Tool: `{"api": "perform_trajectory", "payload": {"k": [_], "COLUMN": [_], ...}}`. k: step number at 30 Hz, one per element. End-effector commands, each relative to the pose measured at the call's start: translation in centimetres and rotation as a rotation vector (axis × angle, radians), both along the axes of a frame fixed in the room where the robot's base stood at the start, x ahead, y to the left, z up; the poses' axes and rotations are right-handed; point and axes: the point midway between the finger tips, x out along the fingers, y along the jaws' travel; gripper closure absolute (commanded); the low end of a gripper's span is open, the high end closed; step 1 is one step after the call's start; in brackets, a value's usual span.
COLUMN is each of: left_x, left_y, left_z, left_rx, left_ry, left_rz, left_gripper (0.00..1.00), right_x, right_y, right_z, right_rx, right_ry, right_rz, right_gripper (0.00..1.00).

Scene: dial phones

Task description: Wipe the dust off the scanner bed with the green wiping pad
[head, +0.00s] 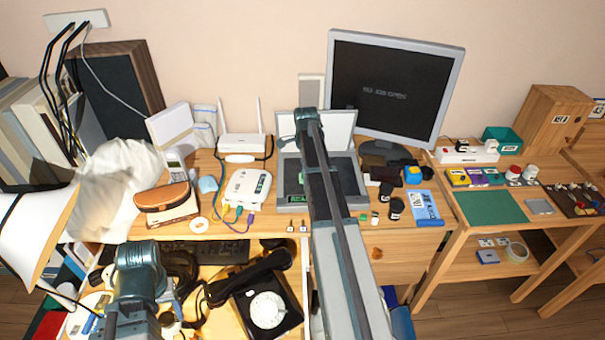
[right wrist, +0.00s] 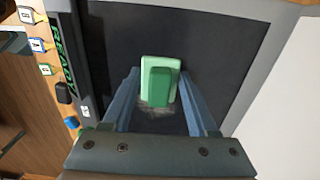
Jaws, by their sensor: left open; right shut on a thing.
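The scanner (head: 359,207) stands open on the desk, its lid (head: 340,125) raised at the back. My right arm crosses in front of it and hides the middle of its dark bed. In the right wrist view, my right gripper (right wrist: 160,82) is shut on the green wiping pad (right wrist: 160,78), over the scanner bed (right wrist: 225,55). A greyish dusty patch (right wrist: 155,111) shows on the bed beside the pad's near edge. I cannot tell whether the pad touches the bed. My left gripper (head: 140,258) is open at the lower left, away from the scanner; its fingers are hard to make out.
A monitor (head: 392,85) stands right of the scanner, and a white router (head: 248,187) with cables stands left. A black dial phone (head: 268,308) lies lower, near my left arm. A lamp shade (head: 30,225) is at far left.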

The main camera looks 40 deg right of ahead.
Motion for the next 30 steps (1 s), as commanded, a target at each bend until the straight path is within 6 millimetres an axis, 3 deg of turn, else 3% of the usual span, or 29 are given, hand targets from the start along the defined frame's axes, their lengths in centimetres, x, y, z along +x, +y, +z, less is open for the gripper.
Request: {"api": "perform_trajectory", "payload": {"k": [15, 30], "left_x": [0.0, 0.0], "left_y": [0.0, 0.0], "left_z": [0.1, -0.1], "left_rx": [0.0, 0.0], "left_ry": [0.0, 0.0], "left_rz": [0.0, 0.0], "left_gripper": [0.39, 0.39], "right_x": [-1.9, -2.9], "right_y": [-2.9, -4.5], "right_z": [0.1, -0.1], "right_rx": [0.001, 0.001], "right_ry": [0.001, 0.001], "right_rz": [-0.001, -0.002], "right_gripper": [0.93, 0.93]}}
